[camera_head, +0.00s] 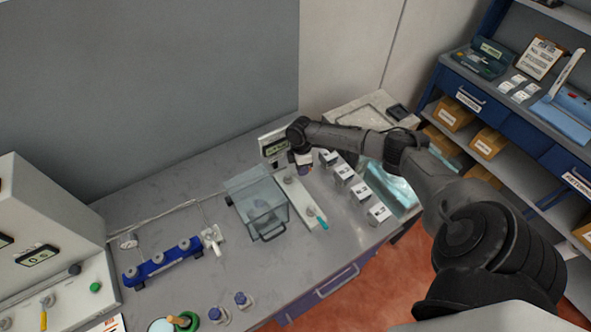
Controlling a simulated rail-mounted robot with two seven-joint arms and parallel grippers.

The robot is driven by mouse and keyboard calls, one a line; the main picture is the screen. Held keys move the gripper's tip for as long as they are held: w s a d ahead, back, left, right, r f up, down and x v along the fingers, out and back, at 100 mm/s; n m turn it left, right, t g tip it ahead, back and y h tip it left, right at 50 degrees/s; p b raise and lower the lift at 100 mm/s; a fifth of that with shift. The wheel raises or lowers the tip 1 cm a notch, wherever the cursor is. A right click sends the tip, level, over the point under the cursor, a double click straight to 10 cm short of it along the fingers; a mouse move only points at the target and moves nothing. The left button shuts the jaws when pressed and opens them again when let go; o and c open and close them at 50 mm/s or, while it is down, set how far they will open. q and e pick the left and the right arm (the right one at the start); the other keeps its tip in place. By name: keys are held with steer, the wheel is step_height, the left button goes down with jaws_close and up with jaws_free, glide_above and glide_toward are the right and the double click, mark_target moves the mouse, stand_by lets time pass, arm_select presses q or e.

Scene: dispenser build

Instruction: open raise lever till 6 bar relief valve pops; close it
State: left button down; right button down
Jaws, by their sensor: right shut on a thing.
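My right gripper (304,162) reaches in from the right over the grey bench, beside a small display box. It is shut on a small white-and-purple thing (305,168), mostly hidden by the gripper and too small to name. A teal-handled lever (321,220) lies at the front end of a white panel, apart from the gripper. A white lever handle (217,249) stands beside a blue manifold. A yellow-handled lever (44,312) is on the machine at far left. I cannot tell which lever is the raise lever, nor make out the relief valve. My left gripper is not in view.
A clear guard box (260,208) stands beside the white panel (294,192) and display box (273,148). Several white boxes (361,191) line the right side. A blue manifold (160,268) and gauge (128,240) are left.

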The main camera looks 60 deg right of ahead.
stand_by(0.5)
steer(key=c, duration=1.1)
jaws_free()
step_height(320, 180, up, 14)
steer(key=w+d+b, duration=0.1)
steer(key=w+d, duration=0.1)
steer(key=shift+f, duration=0.25)
steer(key=shift+c, duration=0.5)
